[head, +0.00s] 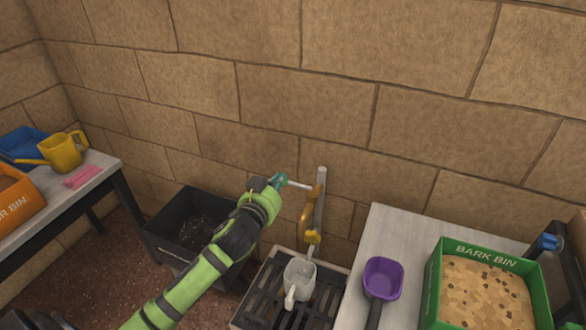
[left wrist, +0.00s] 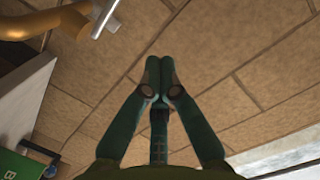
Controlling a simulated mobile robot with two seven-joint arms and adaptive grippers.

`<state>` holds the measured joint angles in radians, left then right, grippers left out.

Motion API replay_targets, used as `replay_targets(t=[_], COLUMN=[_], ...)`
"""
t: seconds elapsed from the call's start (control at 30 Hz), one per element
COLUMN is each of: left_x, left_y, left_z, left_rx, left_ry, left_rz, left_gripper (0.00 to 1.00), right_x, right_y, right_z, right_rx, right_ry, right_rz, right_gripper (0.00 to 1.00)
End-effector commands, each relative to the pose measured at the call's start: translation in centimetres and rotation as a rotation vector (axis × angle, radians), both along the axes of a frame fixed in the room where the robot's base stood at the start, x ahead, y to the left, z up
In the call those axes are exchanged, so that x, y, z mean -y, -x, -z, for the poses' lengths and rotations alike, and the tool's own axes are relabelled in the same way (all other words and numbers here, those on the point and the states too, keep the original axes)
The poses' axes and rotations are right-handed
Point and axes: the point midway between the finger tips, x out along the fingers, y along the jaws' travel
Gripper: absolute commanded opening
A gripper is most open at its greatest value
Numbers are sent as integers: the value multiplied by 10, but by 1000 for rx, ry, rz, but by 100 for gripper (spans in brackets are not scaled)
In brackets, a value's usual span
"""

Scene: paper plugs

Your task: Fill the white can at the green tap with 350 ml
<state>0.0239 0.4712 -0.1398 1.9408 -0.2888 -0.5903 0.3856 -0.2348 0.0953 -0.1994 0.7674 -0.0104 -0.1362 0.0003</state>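The tap (head: 310,215) is a brass body on a grey upright pipe by the wall, with a pale lever sticking out to the left. I cannot make out green on it. The white can (head: 299,278) stands upright on the black grate (head: 268,295) under the tap's outlet. Its spout points toward me. Water and the level in the can cannot be seen. My left gripper (head: 278,180) is at the lever's left end. In the left wrist view its fingertips (left wrist: 160,66) are together with nothing between them, and the lever (left wrist: 105,18) is at upper left, apart. My right gripper is not in view.
A black bin (head: 168,243) stands left of the grate. The right table holds a purple scoop (head: 383,276) and a green bark bin (head: 433,290). The left table holds a yellow can (head: 64,153), a pink item (head: 82,177) and an orange bin (head: 18,212).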

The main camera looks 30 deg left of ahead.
Motion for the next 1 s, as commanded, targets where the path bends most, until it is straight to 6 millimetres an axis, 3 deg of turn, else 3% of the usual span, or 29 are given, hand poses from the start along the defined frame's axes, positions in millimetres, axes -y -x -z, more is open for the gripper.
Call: replay_targets(t=[0.47, 1.0], left_x=[-1, -10], left_y=[-8, -97], left_z=[-1, 12], left_rx=[4, 3], left_ry=[-1, -1], left_rz=[0, -1], left_gripper=[0, 0], right_x=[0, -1], right_y=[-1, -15], right_z=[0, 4], right_rx=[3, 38], right_ry=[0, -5], right_rz=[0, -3], right_gripper=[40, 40])
